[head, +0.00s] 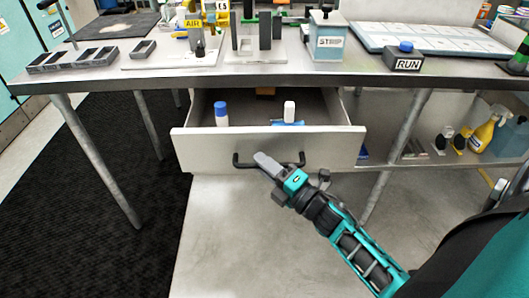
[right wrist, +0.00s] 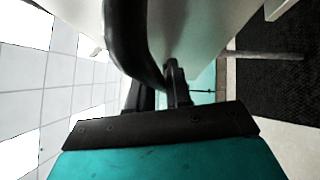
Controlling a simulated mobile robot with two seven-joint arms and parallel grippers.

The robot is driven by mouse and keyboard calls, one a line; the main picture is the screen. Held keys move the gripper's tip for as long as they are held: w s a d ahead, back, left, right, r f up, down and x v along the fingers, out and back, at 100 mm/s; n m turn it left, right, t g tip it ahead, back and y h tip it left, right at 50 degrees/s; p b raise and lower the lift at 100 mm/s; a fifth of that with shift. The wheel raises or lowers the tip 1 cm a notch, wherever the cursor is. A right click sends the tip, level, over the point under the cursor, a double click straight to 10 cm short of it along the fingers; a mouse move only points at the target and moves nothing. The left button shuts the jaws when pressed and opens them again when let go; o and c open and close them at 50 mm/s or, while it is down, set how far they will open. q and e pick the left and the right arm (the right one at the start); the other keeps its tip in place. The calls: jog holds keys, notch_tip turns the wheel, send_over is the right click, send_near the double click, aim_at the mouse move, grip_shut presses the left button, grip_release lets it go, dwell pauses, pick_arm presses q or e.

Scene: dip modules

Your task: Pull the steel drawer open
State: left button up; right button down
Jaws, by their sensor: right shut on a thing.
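The steel drawer (head: 330,144) under the workbench stands pulled out, its inside showing. A white bottle with a blue cap (head: 221,114) and a white item with a blue part (head: 289,113) are in it. The dark bar handle (head: 240,163) is on the drawer's front. My right gripper (head: 265,162) is at the handle and shut on it. In the right wrist view the dark curved handle (right wrist: 128,45) passes at the fingers (right wrist: 160,88). My left gripper is not in view.
A lower shelf with a yellow spray bottle (head: 486,130) is at right. The floor before the drawer is clear.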

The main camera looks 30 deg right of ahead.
pick_arm(q)
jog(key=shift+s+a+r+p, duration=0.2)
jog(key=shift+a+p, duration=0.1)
jog(key=shift+p, duration=0.2)
pick_arm(e)
jog(key=s+a, duration=0.3)
jog(key=s, duration=0.2)
jog(key=shift+s+a, duration=0.15)
jog(key=shift+s, duration=0.05)
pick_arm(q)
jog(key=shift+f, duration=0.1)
pick_arm(e)
jog(key=c, duration=1.2)
grip_release()
jog(key=shift+o, duration=0.2)
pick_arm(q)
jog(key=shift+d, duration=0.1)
pick_arm(e)
jog(key=v, duration=1.3)
jog(key=shift+f, duration=0.1)
